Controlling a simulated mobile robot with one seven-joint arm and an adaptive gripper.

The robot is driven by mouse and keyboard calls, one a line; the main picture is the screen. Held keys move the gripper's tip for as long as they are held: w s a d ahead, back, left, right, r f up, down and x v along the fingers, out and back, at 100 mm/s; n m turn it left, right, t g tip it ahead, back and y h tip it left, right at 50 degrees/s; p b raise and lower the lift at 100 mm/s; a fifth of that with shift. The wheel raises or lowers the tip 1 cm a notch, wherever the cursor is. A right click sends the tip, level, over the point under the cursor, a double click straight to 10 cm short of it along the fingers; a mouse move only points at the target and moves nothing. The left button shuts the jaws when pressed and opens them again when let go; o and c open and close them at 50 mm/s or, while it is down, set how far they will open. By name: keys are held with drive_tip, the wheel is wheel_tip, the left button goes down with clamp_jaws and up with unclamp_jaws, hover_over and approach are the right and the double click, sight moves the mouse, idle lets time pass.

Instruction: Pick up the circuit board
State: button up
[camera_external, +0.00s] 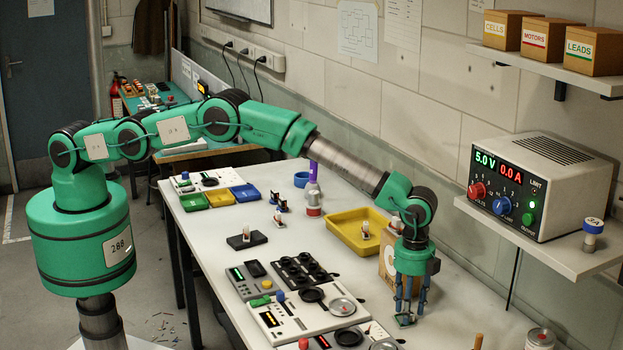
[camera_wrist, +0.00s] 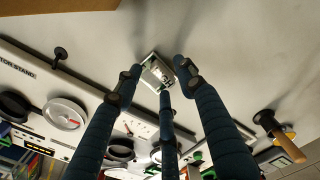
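The circuit board (camera_external: 405,320) is a small dark green and silvery piece at the right side of the white bench. It also shows in the wrist view (camera_wrist: 156,74), lying at a slant with its upper part visible between my fingertips. My gripper (camera_external: 408,308) has three blue fingers pointing down around the board, close to the bench top. In the wrist view my gripper (camera_wrist: 160,78) has its fingers spread, with the tips beside the board's edges. The middle finger hides part of its lower edge. Firm contact cannot be made out.
A cardboard box (camera_external: 388,264) stands right behind my gripper, with a yellow tray (camera_external: 345,238) beyond. A motor stand panel (camera_external: 300,322) with dials lies to the left. A wooden-handled tool (camera_wrist: 285,142) is at the right in the wrist view. A shelf (camera_external: 545,240) overhangs the bench's right side.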

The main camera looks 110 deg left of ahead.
drive_tip(key=shift+c, duration=0.5)
clamp_jaws()
drive_tip(key=shift+r, duration=0.15)
wheel_tip(320, 180, up, 10)
idle(0.4)
idle(0.5)
